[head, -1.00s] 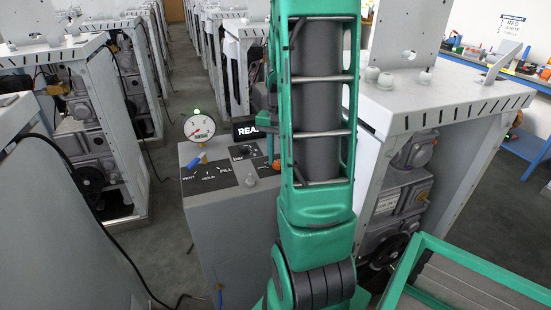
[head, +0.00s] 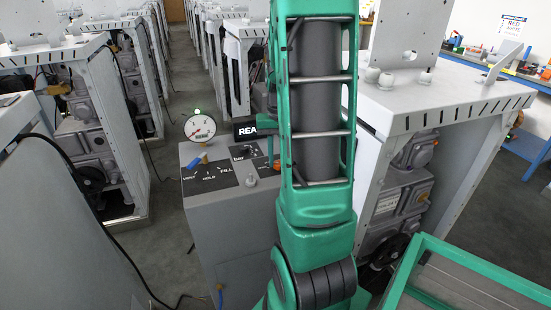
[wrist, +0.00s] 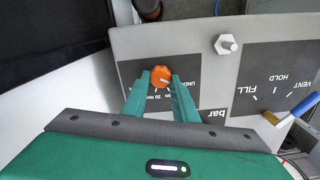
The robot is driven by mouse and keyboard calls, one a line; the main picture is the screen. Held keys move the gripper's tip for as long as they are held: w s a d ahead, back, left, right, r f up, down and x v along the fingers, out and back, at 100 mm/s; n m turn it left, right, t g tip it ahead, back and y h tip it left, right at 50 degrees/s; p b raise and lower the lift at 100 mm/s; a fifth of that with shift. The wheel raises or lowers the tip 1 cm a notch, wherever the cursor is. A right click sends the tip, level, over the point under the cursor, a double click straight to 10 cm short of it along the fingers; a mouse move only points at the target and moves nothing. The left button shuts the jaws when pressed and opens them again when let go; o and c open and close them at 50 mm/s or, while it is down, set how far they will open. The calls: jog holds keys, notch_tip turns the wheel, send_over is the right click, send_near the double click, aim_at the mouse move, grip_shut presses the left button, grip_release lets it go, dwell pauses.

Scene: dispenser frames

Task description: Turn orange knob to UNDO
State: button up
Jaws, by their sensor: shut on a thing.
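The orange knob (wrist: 161,75) sits on a dark label plate on the grey panel, in the wrist view. My gripper (wrist: 161,78) is shut on it, one green finger on each side of the knob. The word UNDO (wrist: 182,84) is printed upside down just right of the knob, partly behind a finger. Further print with 20 Nm (wrist: 158,97) lies between the fingers. I cannot make out clearly where the knob's pointer stands.
A blue-handled lever (wrist: 300,107) on the VENT, HOLD, FILL plate and a light hex fitting (wrist: 227,44) share the panel. A round gauge (head: 200,128) and a black display (head: 246,131) stand at its back. A grey cabinet (head: 430,105) is close on the right.

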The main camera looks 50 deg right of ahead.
jog(key=shift+w+r, duration=0.1)
jog(key=shift+w, duration=0.2)
jog(key=o, duration=1)
jog(key=shift+o, duration=0.2)
jog(key=shift+s, duration=0.1)
notch_tip(320, 180, up, 11)
jog(key=shift+f, duration=0.2)
